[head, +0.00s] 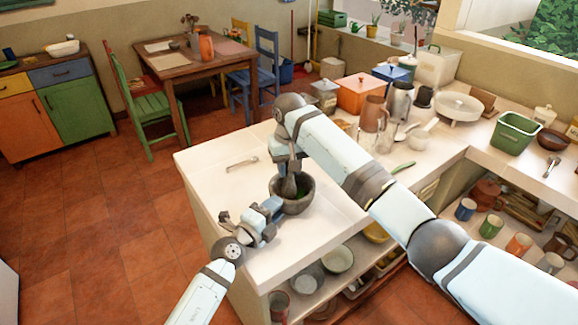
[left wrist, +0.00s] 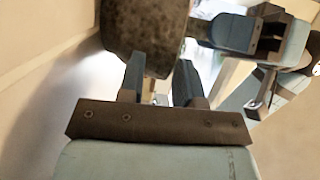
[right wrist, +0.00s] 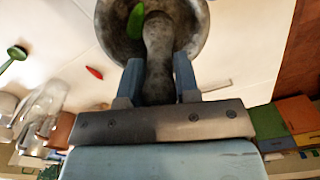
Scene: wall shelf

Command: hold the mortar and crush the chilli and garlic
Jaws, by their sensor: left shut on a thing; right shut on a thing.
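The dark stone mortar (head: 305,198) stands upright on the white counter. My left gripper (head: 272,207) is shut on the mortar's side; its fingers also show against the mortar (left wrist: 145,35) in the left wrist view. My right gripper (head: 289,163) is shut on the grey stone pestle (right wrist: 158,50), whose lower end is inside the mortar. A green chilli (right wrist: 135,22) lies in the bowl beside the pestle. A small red chilli-like piece (right wrist: 94,72) lies on the counter outside the mortar. I cannot make out any garlic; the pestle hides part of the bowl.
A metal utensil (head: 242,163) lies on the counter left of the mortar. A green-handled utensil (head: 403,167), a brown jug (head: 373,115) and an orange box (head: 359,93) are to the right and behind. The counter's left front is clear. Bowls (head: 338,259) stand on the shelf below.

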